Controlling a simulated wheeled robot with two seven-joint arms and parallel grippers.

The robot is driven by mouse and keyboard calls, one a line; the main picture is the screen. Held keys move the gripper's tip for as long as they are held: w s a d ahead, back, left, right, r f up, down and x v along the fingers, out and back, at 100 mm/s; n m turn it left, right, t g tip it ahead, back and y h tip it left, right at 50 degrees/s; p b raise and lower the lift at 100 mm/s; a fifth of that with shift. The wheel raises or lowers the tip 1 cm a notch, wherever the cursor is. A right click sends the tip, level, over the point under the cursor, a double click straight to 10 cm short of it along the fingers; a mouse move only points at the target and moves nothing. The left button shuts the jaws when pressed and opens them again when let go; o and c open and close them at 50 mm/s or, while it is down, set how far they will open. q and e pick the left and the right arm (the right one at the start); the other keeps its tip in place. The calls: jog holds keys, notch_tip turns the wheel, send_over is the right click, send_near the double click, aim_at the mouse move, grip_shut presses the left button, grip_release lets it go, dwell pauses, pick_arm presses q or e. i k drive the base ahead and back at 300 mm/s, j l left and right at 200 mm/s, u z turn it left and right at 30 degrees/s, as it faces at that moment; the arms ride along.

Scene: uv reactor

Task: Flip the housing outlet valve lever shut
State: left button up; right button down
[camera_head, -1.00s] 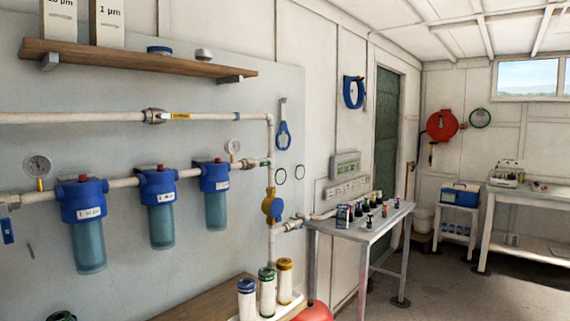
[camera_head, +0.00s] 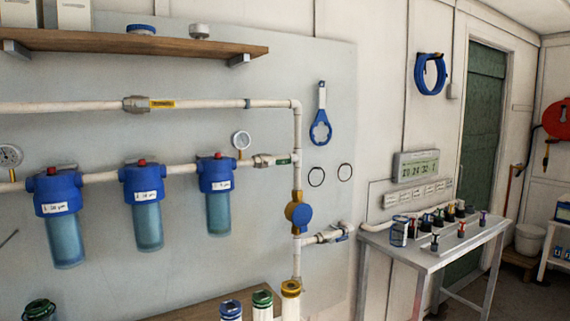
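Three blue-topped filter housings (camera_head: 146,205) hang in a row from a white pipe on the wall panel. Just right of the last housing (camera_head: 216,195), past a pressure gauge (camera_head: 241,141), a metal valve (camera_head: 264,160) sits in the pipe. Its green-marked lever (camera_head: 282,162) appears to lie along the pipe. The upper pipe has a valve (camera_head: 136,104) with a yellow tagged lever (camera_head: 163,104) along it. A lower valve (camera_head: 325,237) with a blue handle sits on a side branch right of the blue and brass meter (camera_head: 299,213). Neither gripper is in view.
A wooden shelf (camera_head: 130,42) runs above the pipes. A bench with several cartridges (camera_head: 262,300) stands below. A grey table (camera_head: 440,250) with several small bottles is at right. A blue wrench (camera_head: 321,120) hangs on the panel. Floor space shows at lower right.

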aim_at(287, 160)
jog(key=i+l, duration=0.25)
jog(key=l, duration=0.15)
jog(key=i+l, duration=0.25)
jog(key=l, duration=0.2)
jog(key=i+l, duration=0.25)
jog(key=l, duration=0.15)
jog(key=i+l, duration=0.25)
jog(key=l, duration=0.15)
jog(key=i+l, duration=0.25)
jog(key=l, duration=0.15)
jog(key=i+l, duration=0.25)
jog(key=l, duration=0.2)
